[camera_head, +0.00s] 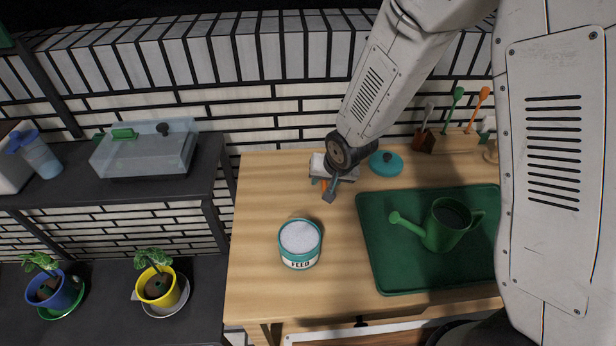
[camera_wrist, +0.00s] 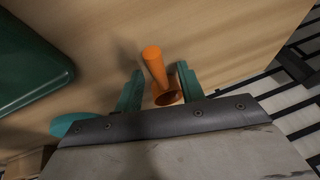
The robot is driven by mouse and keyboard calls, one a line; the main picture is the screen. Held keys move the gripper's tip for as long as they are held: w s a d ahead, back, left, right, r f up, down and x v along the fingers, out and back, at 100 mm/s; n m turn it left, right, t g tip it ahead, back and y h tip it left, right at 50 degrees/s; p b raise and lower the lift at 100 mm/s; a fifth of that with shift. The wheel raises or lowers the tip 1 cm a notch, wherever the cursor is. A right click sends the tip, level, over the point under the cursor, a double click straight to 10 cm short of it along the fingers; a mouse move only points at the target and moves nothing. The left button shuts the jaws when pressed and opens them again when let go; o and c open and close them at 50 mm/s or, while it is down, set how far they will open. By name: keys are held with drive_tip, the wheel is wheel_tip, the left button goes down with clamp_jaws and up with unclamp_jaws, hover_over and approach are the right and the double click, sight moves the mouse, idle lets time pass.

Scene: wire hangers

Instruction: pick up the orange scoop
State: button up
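The orange scoop (camera_wrist: 155,66) is in the wrist view, its round handle pointing away from my gripper and its hollow cup close to the palm. My gripper (camera_wrist: 159,82) has its two teal fingers apart, one on each side of the scoop. A gap shows between the left finger and the scoop; the right finger is very close to the cup, and I cannot tell if they touch. In the head view my gripper (camera_head: 329,188) is low over the back of the wooden table, and only a small orange bit of the scoop (camera_head: 324,185) shows beneath it.
A feed tin (camera_head: 300,246) full of white grains stands in front. A teal lid (camera_head: 386,163) lies right of my gripper. A green tray (camera_head: 381,264) holds a green watering can (camera_head: 441,229). A wooden holder (camera_head: 456,141) with tools stands at the back.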

clamp_jaws()
idle(1.4)
